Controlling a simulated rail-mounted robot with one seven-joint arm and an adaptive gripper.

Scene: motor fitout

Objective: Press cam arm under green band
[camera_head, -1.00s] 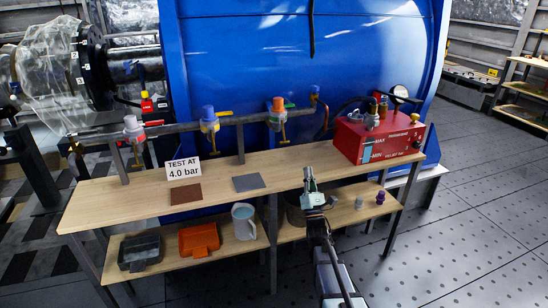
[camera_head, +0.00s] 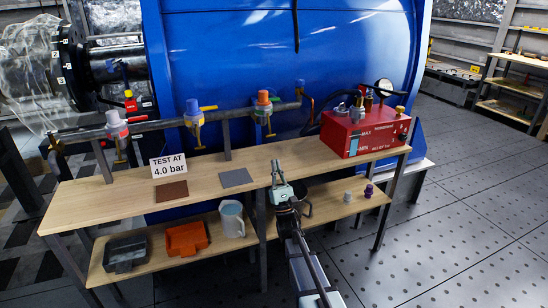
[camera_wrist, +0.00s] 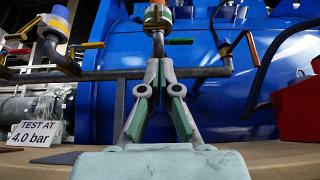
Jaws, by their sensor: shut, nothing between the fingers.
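My gripper (camera_head: 276,166) is shut and empty, above the front edge of the bench. In the wrist view its fingertips (camera_wrist: 159,64) meet in front of the pipe.
The wooden bench (camera_head: 100,199) holds a "TEST AT 4.0 bar" sign (camera_head: 168,166), a brown plate (camera_head: 171,191), a grey plate (camera_head: 236,178) and a red box (camera_head: 365,135). Bins and a mug (camera_head: 232,219) are on the lower shelf. A blue tank (camera_head: 240,50) stands behind.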

